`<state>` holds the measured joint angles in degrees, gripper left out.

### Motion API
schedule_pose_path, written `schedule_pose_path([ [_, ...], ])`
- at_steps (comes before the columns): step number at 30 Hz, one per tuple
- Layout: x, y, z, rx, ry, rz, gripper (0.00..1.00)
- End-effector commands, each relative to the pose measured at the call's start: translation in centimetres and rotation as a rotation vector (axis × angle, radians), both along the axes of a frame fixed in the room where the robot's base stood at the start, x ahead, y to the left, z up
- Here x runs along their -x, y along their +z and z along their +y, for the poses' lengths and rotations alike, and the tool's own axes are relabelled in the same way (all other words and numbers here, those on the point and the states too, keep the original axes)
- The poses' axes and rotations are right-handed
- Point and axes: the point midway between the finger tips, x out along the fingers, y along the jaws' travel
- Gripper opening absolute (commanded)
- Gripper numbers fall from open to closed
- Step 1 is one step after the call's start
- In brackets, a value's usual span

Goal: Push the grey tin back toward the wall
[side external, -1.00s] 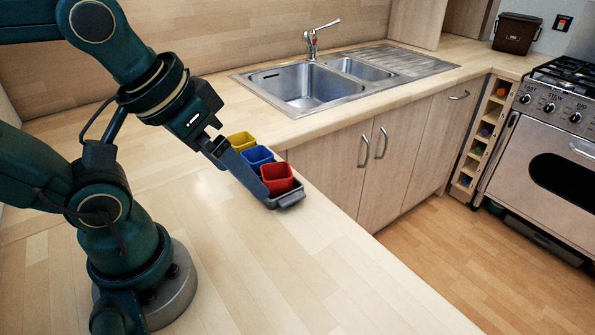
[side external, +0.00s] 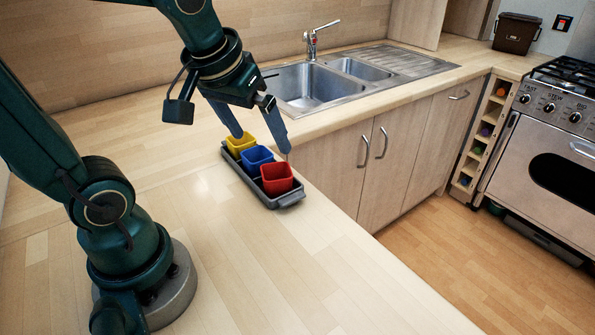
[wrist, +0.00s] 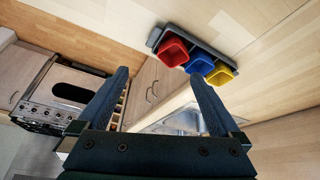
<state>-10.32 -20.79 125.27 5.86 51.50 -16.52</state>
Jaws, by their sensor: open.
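The grey tin (side external: 291,199) is a long shallow tray on the wooden worktop, near the edge above the cupboards. It holds a yellow cup (side external: 238,146), a blue cup (side external: 256,160) and a red cup (side external: 277,179) in a row. My gripper (side external: 263,143) is open and empty, pointing down around the far part of the tin. In the side view one finger overlaps the yellow cup and the other passes behind the blue and red cups; I cannot tell if either touches. The wrist view shows the tin (wrist: 155,37) beyond the spread fingers (wrist: 160,82).
A steel sink (side external: 315,84) with a tap (side external: 312,42) lies behind the tin. The cupboard doors (side external: 345,168) drop away at the worktop's right edge. The worktop in front (side external: 270,270) is clear. A cooker (side external: 550,140) stands far right.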

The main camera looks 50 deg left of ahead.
Motion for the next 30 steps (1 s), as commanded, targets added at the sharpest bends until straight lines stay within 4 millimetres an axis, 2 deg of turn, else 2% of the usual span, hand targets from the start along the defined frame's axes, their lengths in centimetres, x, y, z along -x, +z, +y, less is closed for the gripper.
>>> schedule_pose_path([
  [6, -3.7, -0.8, 5.1, 0.015, 0.270, 0.029, 1.00],
  [15, -7.0, -3.7, 13.1, 0.026, 0.633, 0.046, 1.00],
  [24, -7.6, -8.6, 21.3, 0.026, 0.978, 0.048, 1.00],
  [30, -7.1, -10.9, 24.4, 0.022, 1.110, 0.042, 1.00],
])
